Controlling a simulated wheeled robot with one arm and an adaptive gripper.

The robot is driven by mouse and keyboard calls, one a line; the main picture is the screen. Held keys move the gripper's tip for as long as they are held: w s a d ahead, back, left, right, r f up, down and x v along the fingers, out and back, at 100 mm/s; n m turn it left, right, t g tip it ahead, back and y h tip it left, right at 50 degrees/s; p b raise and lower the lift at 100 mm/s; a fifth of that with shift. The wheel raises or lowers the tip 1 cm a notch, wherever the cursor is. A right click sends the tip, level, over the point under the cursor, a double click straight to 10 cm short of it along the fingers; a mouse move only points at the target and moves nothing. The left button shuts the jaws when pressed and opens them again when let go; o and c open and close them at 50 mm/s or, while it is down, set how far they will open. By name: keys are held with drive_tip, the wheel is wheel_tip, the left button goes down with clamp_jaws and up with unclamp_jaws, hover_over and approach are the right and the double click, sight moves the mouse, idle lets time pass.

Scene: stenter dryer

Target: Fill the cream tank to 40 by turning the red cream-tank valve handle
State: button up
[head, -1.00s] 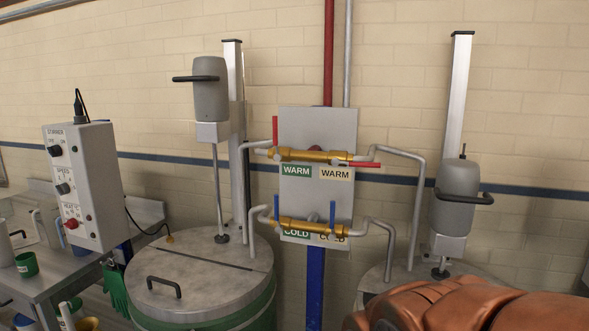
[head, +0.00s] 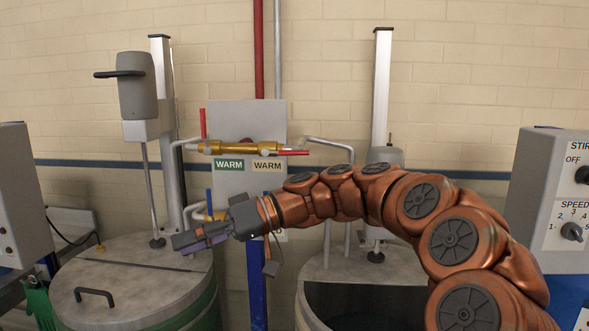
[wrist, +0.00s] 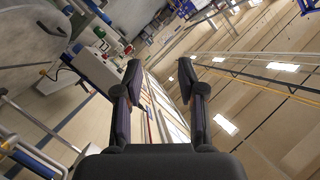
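The red cream-tank valve handle (head: 293,152) lies level, pointing right, at the right end of the upper brass valve bar (head: 232,148), above the cream WARM label (head: 267,166). A second red handle (head: 203,123) stands upright at the left end, on the green WARM side. The right tank (head: 318,270) has a dark opening at its front; its level and any number readout cannot be seen. My gripper (head: 185,241) is left of and below the red valve handle, apart from it. In the wrist view my gripper (wrist: 160,76) is open and empty.
My arm crosses in front of the board and hides most of the lower COLD valves; one blue handle (head: 209,202) shows. The left tank (head: 125,290) has a closed lid with a black handle. A control box (head: 553,205) stands at right, another (head: 20,195) at left.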

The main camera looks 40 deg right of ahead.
drive_tip(key=w+d+r+t+y, duration=0.1)
drive_tip(key=w+d+r+t, duration=0.1)
drive_tip(key=d, duration=0.4)
drive_tip(key=w+d+r+t+y, duration=0.1)
drive_tip(key=w+d+r+t, duration=0.15)
drive_tip(key=d, duration=0.35)
drive_tip(key=t+h+b, duration=0.1)
drive_tip(key=t, duration=0.7)
approach(296, 154)
drive_tip(key=w+r, duration=0.1)
drive_tip(key=w, duration=0.1)
drive_tip(key=shift+g, duration=0.25)
drive_tip(key=p+x, duration=0.2)
drive_tip(key=x, duration=0.5)
drive_tip(key=shift+s+a, duration=0.15)
drive_tip(key=shift+w+a+r+p, duration=0.2)
drive_tip(key=shift+w+a+p, duration=0.2)
drive_tip(key=shift+w+a, duration=0.05)
drive_tip(key=shift+c, duration=0.2)
clamp_jaws()
